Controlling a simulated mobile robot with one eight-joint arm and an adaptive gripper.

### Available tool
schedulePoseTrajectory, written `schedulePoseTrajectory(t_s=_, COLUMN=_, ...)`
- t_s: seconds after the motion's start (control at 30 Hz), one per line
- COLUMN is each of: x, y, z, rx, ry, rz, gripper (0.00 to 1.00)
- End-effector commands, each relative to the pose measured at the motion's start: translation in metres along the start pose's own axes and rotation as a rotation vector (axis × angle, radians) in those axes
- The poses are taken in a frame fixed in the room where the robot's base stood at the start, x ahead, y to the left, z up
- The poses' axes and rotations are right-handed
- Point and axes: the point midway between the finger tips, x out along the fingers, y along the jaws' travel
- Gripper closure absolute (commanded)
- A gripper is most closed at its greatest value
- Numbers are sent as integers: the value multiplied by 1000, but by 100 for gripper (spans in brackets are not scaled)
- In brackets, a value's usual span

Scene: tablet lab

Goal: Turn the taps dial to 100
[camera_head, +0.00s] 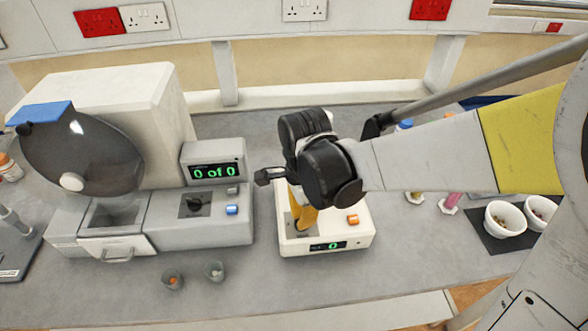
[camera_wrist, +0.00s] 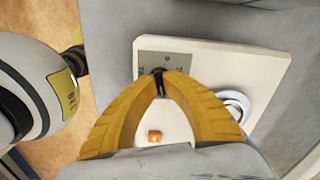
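The white device (camera_head: 362,235) stands on the bench at centre, with an orange button (camera_head: 353,218) and a green display reading 0 (camera_head: 333,246). Its taps dial is a small dark knob (camera_wrist: 159,73) on a grey marked plate (camera_wrist: 180,62), seen in the wrist view; the markings are too small to read. My gripper (camera_head: 304,226) points down over this plate. In the wrist view its yellow fingertips (camera_wrist: 162,82) are close together on either side of the knob and appear shut on it. The fingers hide most of the dial, and its setting cannot be read.
A grey machine (camera_head: 150,220) stands to the left, with a drum, a "0 of 0" display (camera_head: 214,171) and its own dark dial (camera_head: 195,203). Small cups (camera_head: 214,271) stand in front of it. White bowls (camera_head: 504,217) sit on a dark mat at right.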

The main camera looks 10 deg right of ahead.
Motion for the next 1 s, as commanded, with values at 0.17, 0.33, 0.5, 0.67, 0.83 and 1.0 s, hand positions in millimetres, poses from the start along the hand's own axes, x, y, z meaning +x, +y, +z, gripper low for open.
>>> schedulePoseTrajectory(t_s=0.17, x=0, y=0, z=0, rx=6, ry=0, rz=0, gripper=100)
schedulePoseTrajectory(t_s=0.33, x=0, y=0, z=0, rx=5, ry=0, rz=0, gripper=100)
schedulePoseTrajectory(t_s=0.5, x=0, y=0, z=0, rx=5, ry=0, rz=0, gripper=68)
schedulePoseTrajectory(t_s=0.67, x=0, y=0, z=0, rx=5, ry=0, rz=0, gripper=68)
schedulePoseTrajectory(t_s=0.83, x=-3, y=0, z=0, rx=5, ry=0, rz=0, gripper=68)
schedulePoseTrajectory(t_s=1.0, x=-27, y=1, z=0, rx=5, ry=0, rz=0, gripper=68)
